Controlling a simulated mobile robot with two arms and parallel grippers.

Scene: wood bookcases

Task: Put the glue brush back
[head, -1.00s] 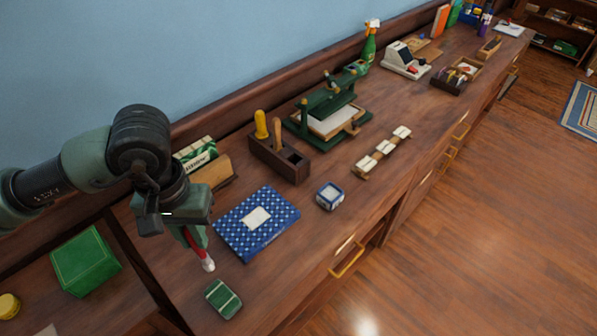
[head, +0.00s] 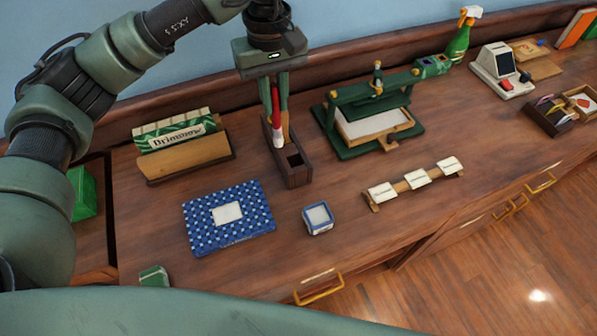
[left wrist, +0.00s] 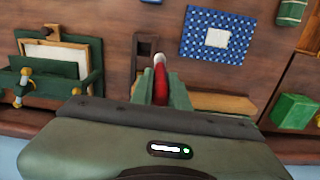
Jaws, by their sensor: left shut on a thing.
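The glue brush (head: 276,128), with a red handle and a whitish lower end, hangs upright in my left gripper (head: 275,108). The gripper is shut on its handle. In the left wrist view the brush (left wrist: 160,82) shows between the fingers. A dark wooden holder (head: 295,175) with a square opening at its near end stands behind and below the brush in the head view. The brush's end overlaps the holder there; I cannot tell whether they touch. In the wrist view the holder (left wrist: 146,45) lies just left of the brush tip. My right gripper is out of view.
A green press (head: 375,110) stands right of the holder, and a wooden rack with green packets (head: 185,160) stands left. In front lie a blue patterned book (head: 228,240), a small blue-rimmed dish (head: 318,218) and a strip with white cards (head: 415,182).

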